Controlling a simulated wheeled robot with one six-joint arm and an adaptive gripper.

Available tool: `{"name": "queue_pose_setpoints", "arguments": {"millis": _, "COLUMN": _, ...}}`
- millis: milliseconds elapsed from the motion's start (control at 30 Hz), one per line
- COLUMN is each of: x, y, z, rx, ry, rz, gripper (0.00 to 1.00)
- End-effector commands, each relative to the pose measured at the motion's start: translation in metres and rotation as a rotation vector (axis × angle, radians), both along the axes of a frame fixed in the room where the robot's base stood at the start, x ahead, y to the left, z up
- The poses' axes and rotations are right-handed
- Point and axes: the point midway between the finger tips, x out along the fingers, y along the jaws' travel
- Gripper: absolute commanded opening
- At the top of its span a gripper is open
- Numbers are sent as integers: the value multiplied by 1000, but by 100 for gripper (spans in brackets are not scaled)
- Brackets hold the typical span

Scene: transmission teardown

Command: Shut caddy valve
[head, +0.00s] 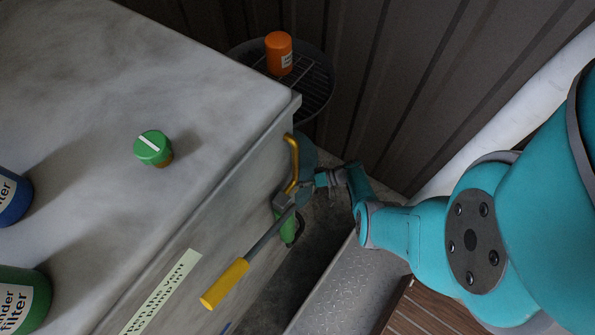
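A lever valve is mounted on the side of the grey counter. Its grey valve body (288,197) has a bent brass pipe (293,160) rising from it. Its long lever slants down and left to a yellow handle grip (225,284). I cannot tell from this view whether that position is open or shut. My arm reaches in from the right, and its small end, with my gripper (322,179), is just right of the valve body. The fingers are small, dark and partly hidden, so their opening and any contact are unclear. The yellow grip is clear of my gripper.
A green knob-like cap (153,147) with a white stripe stands on the grey counter (90,80). Filter cans, blue (12,197) and green (22,300), are at left. An orange can (279,53) sits on a round grill behind. A pale label strip (160,295) is on the counter side.

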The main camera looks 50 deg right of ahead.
Motion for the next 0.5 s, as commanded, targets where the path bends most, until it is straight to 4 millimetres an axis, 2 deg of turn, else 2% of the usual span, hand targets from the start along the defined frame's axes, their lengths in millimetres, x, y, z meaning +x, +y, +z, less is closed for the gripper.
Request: {"name": "queue_pose_setpoints", "arguments": {"millis": 500, "x": 0, "y": 0, "z": -1, "rx": 101, "ry": 4, "rz": 0, "gripper": 12}}
